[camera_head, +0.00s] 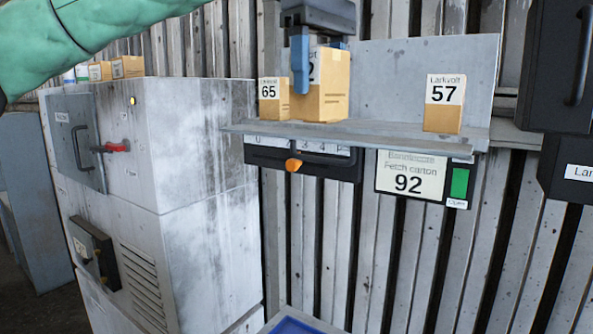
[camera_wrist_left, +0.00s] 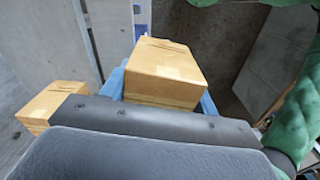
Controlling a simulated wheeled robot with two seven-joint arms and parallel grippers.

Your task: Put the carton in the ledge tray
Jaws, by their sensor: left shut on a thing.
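My left gripper (camera_head: 304,72) comes down from above and is shut on a brown carton (camera_head: 334,88) with a white label, at the left part of the grey ledge (camera_head: 385,130). A blue finger covers most of the label; a "2" shows beside it. I cannot tell whether the carton rests on the ledge or hangs just above. In the left wrist view the held carton (camera_wrist_left: 165,70) sits between the blue fingers. A tray is not clearly identifiable; a blue surface with a pale rim (camera_head: 295,326) is cut off at the bottom edge. My right gripper is out of view.
Carton 65 (camera_head: 270,100) stands close left of the held one; carton 57 (camera_head: 443,108) stands at the ledge's right. The display below (camera_head: 410,176) reads "Fetch carton 92", beside a green button (camera_head: 459,183). A grey cabinet (camera_head: 195,150) stands left, dark boxes (camera_head: 555,75) right.

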